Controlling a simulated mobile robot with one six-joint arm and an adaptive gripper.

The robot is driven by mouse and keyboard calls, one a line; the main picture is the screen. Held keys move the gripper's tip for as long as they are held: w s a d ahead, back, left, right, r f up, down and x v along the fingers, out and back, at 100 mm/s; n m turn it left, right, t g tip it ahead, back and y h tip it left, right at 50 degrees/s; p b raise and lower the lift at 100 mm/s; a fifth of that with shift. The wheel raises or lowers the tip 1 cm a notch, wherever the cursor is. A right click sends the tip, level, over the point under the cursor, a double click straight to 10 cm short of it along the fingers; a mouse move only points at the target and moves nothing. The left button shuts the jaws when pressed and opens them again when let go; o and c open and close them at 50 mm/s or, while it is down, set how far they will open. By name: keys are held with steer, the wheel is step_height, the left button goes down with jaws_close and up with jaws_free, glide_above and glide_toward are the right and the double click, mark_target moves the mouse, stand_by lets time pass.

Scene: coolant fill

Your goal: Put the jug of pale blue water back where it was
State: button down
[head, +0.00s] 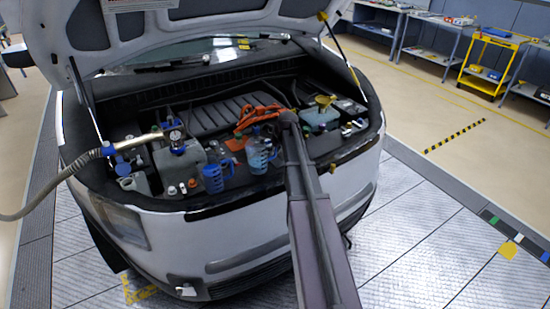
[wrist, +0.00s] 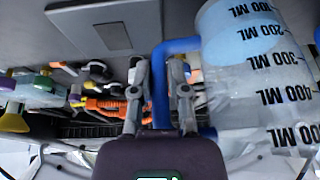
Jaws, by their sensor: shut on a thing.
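The jug of pale blue water (head: 258,158) is clear with dark volume marks. In the head view it is at the front middle of the engine bay. In the wrist view the jug (wrist: 250,85) fills the right side, upside down in the picture, with its blue handle (wrist: 160,85) between my fingers. My gripper (wrist: 160,95) is shut on that handle. In the head view my arm hides part of the grip. Whether the jug's base touches anything cannot be told.
A second jug, with a darker blue handle (head: 213,176), stands just left. A yellow funnel (head: 323,101) sits over a pale reservoir (head: 320,119) to the right. Orange cables (head: 260,114) lie behind. A hose with a metal nozzle (head: 140,141) is at the left. The raised hood (head: 200,30) hangs above.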

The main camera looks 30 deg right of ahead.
steer(key=shift+f+b, duration=0.7)
steer(key=shift+f, duration=0.35)
steer(key=shift+f, duration=0.1)
steer(key=c, duration=0.6)
jaws_free()
steer(key=shift+c, duration=0.2)
steer(key=p+v, duration=1.1)
steer(key=v, duration=0.1)
steer(key=s+a+g, duration=0.1)
steer(key=s+a, duration=0.5)
steer(key=a, duration=0.4)
steer(key=s+a+g, duration=0.2)
steer(key=s+a, duration=0.5)
steer(key=a, duration=0.3)
steer(key=s+a+f+g, duration=0.1)
steer(key=s+a, duration=0.6)
steer(key=a, duration=0.3)
steer(key=shift+s+g+h, duration=0.15)
steer(key=shift+g+h, duration=0.15)
steer(key=shift+f, duration=0.1)
